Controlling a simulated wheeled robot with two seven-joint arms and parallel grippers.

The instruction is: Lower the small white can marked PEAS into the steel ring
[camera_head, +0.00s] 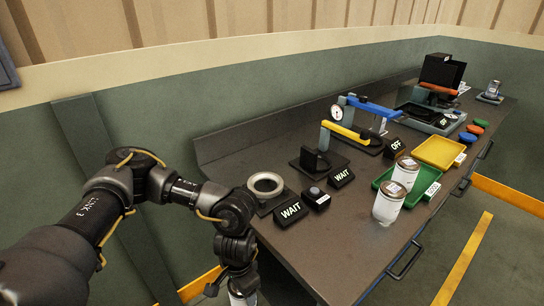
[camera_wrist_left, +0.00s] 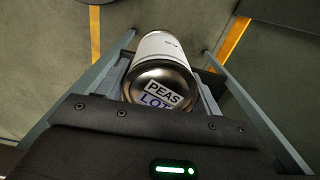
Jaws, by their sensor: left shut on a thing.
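The white can marked PEAS (camera_wrist_left: 160,88) is between the fingers of my left gripper (camera_wrist_left: 168,48) in the left wrist view, its metal end with the PEAS LOT label facing the camera. In the head view my left gripper (camera_head: 241,282) hangs at the bottom edge, in front of the table's near left end, with part of the white can (camera_head: 242,299) below it. The gripper is shut on the can, over the floor. The steel ring (camera_head: 252,189) lies on a dark square base on the table, up and right of the gripper. My right gripper is not in view.
Black WAIT blocks (camera_head: 291,212) and a small dark box (camera_head: 317,199) stand beside the ring. A yellow lever clamp (camera_head: 345,132) and a yellow tray (camera_head: 440,151) are farther back. The table's front middle is clear.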

